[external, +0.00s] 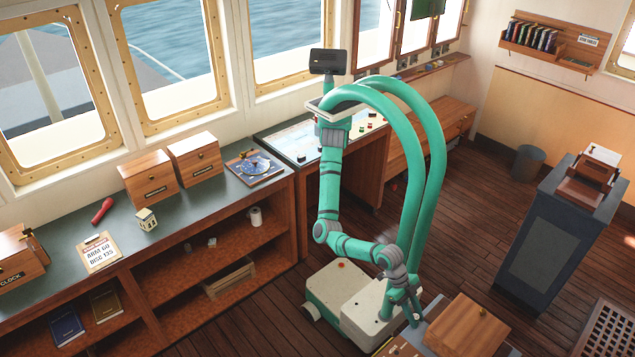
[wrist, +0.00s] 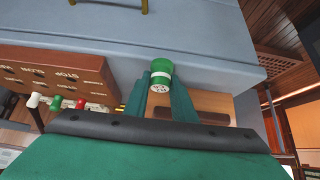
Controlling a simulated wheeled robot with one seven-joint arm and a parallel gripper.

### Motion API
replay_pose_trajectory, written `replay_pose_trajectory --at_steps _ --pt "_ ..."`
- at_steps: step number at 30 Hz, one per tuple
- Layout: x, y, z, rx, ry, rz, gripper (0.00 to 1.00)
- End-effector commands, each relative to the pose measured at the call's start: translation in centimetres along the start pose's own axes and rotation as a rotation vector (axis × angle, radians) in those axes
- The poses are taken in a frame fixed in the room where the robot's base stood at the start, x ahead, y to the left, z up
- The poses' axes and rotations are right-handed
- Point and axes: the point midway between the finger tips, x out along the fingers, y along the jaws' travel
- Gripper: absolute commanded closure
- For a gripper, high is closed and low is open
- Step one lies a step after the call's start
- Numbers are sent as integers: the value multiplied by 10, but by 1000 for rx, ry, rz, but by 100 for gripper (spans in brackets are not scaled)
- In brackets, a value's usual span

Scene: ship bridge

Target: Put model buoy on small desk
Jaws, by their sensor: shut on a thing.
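My gripper (wrist: 161,92) is shut on a small green cylinder with a white band, which appears to be the model buoy (wrist: 161,68). In the wrist view the buoy sits between the fingertips, against a grey-blue surface (wrist: 215,40); I cannot tell whether it touches it. In the external view my gripper (external: 412,308) is low at the bottom, beside a grey-topped unit (external: 432,312) carrying wooden boxes. The buoy cannot be made out there. Which piece of furniture is the small desk is unclear.
A wooden box (external: 468,325) stands right of my gripper. A labelled wooden panel with coloured levers (wrist: 62,75) is left of the fingers in the wrist view. A dark pedestal (external: 548,235) stands at right. A long counter (external: 205,200) lines the windows; open floor lies between.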

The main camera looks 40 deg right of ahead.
Motion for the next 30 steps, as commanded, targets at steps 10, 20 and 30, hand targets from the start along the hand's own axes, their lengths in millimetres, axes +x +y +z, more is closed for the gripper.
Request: replay_pose_trajectory --at_steps 10,20,30 --pt "-42 1 54 3 2 0 100" --pt "-85 0 107 3 0 1 100" --pt "-98 2 124 4 -1 3 100"
